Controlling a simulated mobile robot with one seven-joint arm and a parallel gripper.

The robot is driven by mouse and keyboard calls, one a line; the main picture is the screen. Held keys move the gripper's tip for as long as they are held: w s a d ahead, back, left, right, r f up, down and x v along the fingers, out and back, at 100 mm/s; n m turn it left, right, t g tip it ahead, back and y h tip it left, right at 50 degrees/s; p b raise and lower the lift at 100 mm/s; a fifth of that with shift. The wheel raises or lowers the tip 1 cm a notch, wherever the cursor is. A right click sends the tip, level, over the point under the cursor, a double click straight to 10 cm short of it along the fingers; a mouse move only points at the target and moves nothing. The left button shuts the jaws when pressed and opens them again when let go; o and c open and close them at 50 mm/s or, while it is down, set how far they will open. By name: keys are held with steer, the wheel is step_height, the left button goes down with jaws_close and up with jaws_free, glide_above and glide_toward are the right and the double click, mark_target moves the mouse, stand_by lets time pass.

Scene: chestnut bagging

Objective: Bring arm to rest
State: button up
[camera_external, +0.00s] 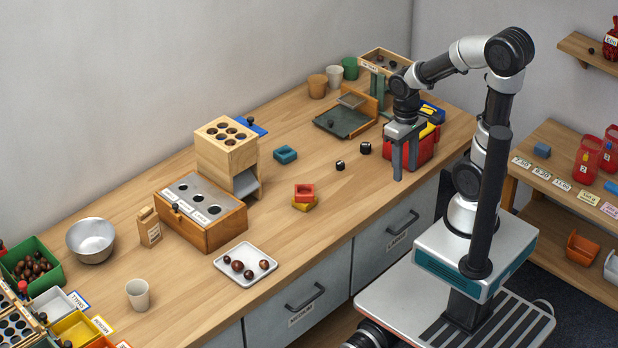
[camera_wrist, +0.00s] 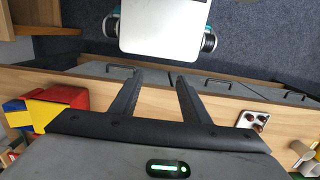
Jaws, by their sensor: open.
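My gripper (camera_external: 405,165) hangs pointing down over the front right part of the wooden counter (camera_external: 330,215), close to its front edge. Its two dark fingers are apart with nothing between them, which the wrist view (camera_wrist: 156,88) also shows. My arm is raised and bent, reaching over the counter from my base. A red box with yellow and blue parts (camera_external: 425,145) stands right behind and beside the gripper; it also shows at left in the wrist view (camera_wrist: 55,110). I cannot tell whether the gripper touches it.
Small black cubes (camera_external: 365,148) lie left of the gripper. A white tray with several chestnuts (camera_external: 247,282), a wooden box with three holes (camera_external: 200,236) and a metal bowl (camera_external: 91,240) stand further left. A shelf unit (camera_external: 560,150) stands at right.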

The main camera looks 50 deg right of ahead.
step_height(320, 180, up, 30)
steer(key=w+t+p, duration=0.1)
steer(key=t+p, duration=0.5)
steer(key=p, duration=0.9)
steer(key=shift+w+r+p, duration=0.2)
steer(key=shift+w+p, duration=0.1)
steer(key=shift+w, duration=0.1)
